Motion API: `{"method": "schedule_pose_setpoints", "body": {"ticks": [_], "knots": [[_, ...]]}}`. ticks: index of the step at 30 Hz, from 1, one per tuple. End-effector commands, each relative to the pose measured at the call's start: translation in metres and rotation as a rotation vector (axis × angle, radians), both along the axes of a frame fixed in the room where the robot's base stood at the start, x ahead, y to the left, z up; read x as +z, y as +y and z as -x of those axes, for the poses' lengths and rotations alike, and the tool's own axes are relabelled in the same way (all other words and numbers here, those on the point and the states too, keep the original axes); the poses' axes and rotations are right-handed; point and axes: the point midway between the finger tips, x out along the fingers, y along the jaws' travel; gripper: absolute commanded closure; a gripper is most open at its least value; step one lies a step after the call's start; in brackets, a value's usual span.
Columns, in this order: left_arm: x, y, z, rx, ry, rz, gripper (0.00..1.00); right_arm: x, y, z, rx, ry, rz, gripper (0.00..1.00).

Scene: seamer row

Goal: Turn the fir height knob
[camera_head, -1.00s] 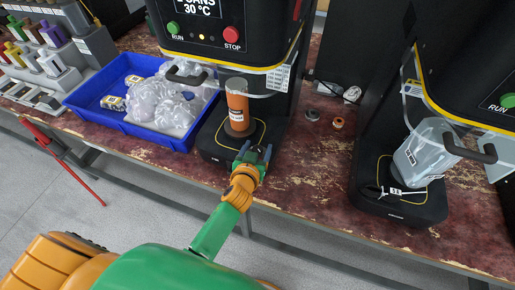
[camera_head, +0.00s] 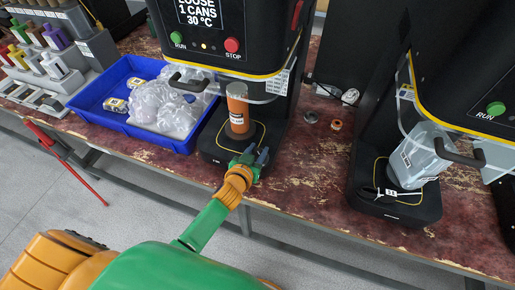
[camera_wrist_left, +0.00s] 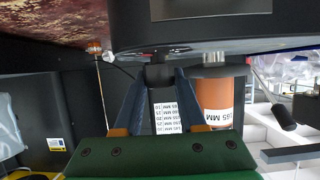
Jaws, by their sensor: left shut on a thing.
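My left gripper (camera_head: 254,158) is at the front right edge of the middle machine's black base (camera_head: 217,145). In the left wrist view my left gripper (camera_wrist_left: 158,80) has its two dark fingers closed on a black round knob (camera_wrist_left: 158,73). In the head view the fingers hide the knob. A white strip with millimetre marks (camera_wrist_left: 166,116) shows between the fingers. An orange can (camera_head: 238,112) with a white label stands upright on the base; it also shows in the wrist view (camera_wrist_left: 216,95), labelled 165 MM. My right gripper is not in view.
A blue tray (camera_head: 160,136) with clear bags stands left of the base. A second machine base (camera_head: 395,208) carries a tilted clear container (camera_head: 415,160) at the right. Small round parts (camera_head: 311,117) lie on the worn red bench. The middle machine's screen (camera_head: 200,12) reads LOOSE, 1 CANS, 30 °C.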

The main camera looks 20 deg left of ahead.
Motion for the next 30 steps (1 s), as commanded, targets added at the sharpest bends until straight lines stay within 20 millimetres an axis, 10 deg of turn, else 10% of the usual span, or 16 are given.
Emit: {"method": "schedule_pose_setpoints", "body": {"ticks": [2,3,6,15,30], "knots": [[0.0,-0.001,0.0,-0.001,-0.002,0.0,1.0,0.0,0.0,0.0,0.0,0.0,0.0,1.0],[0.0,-0.001,0.0,-0.001,-0.002,0.0,0.55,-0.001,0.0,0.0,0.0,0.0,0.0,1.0],[0.0,-0.001,0.0,-0.001,-0.002,0.0,0.3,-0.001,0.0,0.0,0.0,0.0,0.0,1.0],[0.001,-0.001,0.002,0.0,-0.001,0.0,0.3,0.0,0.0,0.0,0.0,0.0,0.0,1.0],[0.027,0.002,0.066,-0.001,-0.001,0.0,0.3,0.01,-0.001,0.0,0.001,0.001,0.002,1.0]]}}
